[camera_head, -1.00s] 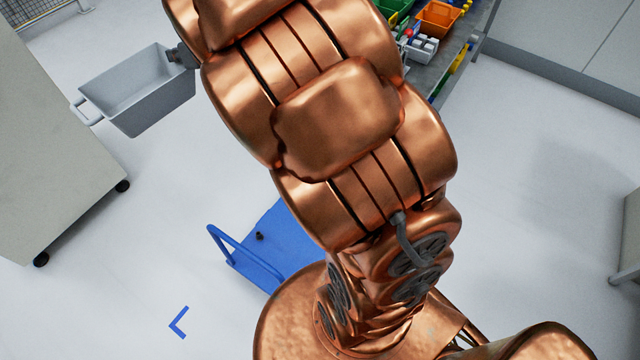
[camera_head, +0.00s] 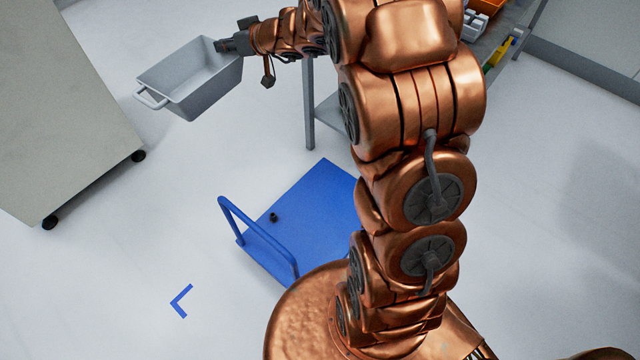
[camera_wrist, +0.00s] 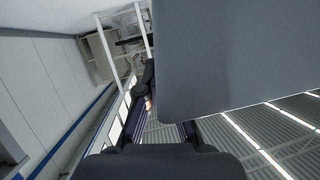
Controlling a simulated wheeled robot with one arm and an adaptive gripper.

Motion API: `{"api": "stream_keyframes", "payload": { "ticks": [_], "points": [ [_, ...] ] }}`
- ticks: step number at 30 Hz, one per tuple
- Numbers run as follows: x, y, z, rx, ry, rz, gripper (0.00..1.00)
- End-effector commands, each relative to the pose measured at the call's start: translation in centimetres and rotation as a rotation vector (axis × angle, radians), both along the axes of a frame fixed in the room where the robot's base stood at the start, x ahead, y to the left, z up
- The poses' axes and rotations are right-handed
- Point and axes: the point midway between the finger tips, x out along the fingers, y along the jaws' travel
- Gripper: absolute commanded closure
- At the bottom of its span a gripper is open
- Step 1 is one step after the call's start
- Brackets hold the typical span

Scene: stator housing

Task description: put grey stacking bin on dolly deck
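The grey stacking bin (camera_head: 192,84) hangs in the air at the upper left of the head view, its open top up and a handle at its left end. My gripper (camera_head: 236,45) is at the bin's right end and appears shut on its rim or handle there. The exact contact is too small to make out. In the wrist view a grey wall of the bin (camera_wrist: 240,60) fills the upper right, beside my gripper. The blue dolly deck (camera_head: 312,208) is on the floor at centre, partly hidden by my arm, with a blue push handle (camera_head: 262,240) at its left. A small dark object (camera_head: 273,217) lies on it.
A grey cabinet on casters (camera_head: 60,110) stands at the left. A workbench (camera_head: 325,112) with bins and tools is behind my arm. A blue corner mark (camera_head: 181,301) is on the floor left of the dolly. Floor between cabinet and dolly is clear.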

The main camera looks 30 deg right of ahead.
Motion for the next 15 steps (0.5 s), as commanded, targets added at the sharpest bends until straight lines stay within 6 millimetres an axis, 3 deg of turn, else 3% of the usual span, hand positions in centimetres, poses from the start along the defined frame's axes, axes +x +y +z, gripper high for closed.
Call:
{"api": "stream_keyframes", "payload": {
  "ticks": [1, 15],
  "points": [
    [0.3, -0.4, -1.9, 0.002, 0.000, 0.007, 1.00],
    [1.7, -5.2, -12.1, 0.003, 0.000, 0.058, 1.00]
  ]
}}
